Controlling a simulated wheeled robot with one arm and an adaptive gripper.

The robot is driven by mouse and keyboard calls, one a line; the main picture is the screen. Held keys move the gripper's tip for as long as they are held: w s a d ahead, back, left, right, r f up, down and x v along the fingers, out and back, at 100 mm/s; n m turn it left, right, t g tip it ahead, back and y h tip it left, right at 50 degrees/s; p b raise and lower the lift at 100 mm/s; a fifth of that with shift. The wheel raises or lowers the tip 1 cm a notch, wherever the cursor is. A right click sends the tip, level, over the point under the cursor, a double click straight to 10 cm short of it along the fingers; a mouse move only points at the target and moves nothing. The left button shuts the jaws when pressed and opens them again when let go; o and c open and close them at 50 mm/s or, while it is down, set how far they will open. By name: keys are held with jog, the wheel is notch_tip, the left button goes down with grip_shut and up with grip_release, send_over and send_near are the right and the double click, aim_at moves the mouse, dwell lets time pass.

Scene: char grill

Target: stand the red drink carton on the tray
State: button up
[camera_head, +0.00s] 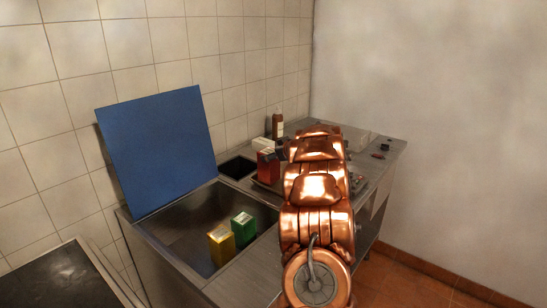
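The red drink carton (268,167) is upright beside my copper-coloured arm, near the middle of the view. It appears at the tray (263,185), of which only a strip of the near edge shows; I cannot tell whether the carton's base touches it. My gripper (281,151) shows only as a small dark part at the carton's upper right. My arm hides the rest of it and much of the tray. I cannot tell whether the fingers are closed on the carton.
A yellow carton (221,246) and a green carton (243,227) stand in the sunken metal basin (185,222). A blue panel (158,150) leans behind it. A brown bottle (277,124) stands at the back by the tiled wall. Small items lie on the counter's far right.

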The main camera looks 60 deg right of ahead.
jog(key=shift+f, duration=0.45)
jog(key=o, duration=1.8)
jog(key=shift+o, duration=0.2)
jog(key=b+v, duration=0.1)
jog(key=v, duration=1.1)
jog(key=shift+a, duration=0.1)
